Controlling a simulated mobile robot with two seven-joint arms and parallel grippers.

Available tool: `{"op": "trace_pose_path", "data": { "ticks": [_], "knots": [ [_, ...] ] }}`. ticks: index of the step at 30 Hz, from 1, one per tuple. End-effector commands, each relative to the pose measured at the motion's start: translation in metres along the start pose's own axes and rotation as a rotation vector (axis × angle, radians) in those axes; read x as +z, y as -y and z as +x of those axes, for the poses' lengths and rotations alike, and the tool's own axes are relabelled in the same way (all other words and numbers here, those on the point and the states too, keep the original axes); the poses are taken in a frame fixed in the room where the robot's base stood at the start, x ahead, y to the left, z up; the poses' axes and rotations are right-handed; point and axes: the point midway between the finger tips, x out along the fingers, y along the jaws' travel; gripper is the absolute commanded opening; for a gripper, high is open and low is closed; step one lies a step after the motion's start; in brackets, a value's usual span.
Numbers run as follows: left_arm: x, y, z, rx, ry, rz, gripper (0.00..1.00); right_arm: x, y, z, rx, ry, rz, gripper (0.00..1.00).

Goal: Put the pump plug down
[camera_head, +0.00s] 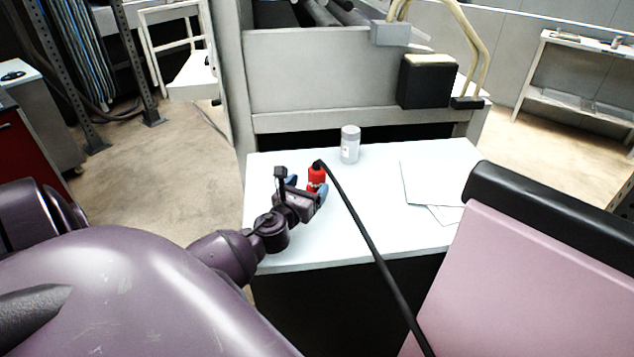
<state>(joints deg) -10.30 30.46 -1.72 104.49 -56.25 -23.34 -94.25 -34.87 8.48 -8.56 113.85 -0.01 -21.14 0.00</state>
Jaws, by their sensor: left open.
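The red pump plug (316,179) is at the left part of the white table (363,236), with a black cable running from its top down to the lower right. My left gripper (308,187) is open, with its blue-tipped fingers at either side of the plug. I cannot tell whether the fingers touch it. The plug's lower part is partly hidden by the gripper. My right gripper is not in view.
A grey-white canister (350,145) stands behind the plug near the table's back edge. Paper sheets (431,184) lie at the right. The grey machine (318,85) rises behind the table. The middle of the table is clear apart from the cable (366,238).

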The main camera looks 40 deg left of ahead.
Motion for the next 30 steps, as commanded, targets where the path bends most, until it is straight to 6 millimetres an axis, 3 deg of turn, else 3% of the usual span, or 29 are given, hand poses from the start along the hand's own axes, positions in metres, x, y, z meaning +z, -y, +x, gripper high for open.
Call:
{"op": "trace_pose_path", "data": {
  "ticks": [12, 21, 23, 30],
  "knots": [
    [-0.002, 0.001, 0.046, 0.0, 0.0, 0.0, 0.8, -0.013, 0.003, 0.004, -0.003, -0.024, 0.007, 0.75],
    [-0.003, 0.001, 0.051, 0.0, 0.0, 0.0, 0.8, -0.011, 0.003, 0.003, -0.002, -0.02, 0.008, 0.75],
    [-0.003, 0.001, 0.051, 0.0, 0.0, 0.0, 0.74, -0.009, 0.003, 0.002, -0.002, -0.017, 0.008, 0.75],
    [-0.003, 0.001, 0.051, 0.0, 0.0, 0.0, 0.37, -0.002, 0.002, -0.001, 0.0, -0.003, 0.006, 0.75]
  ]
}}
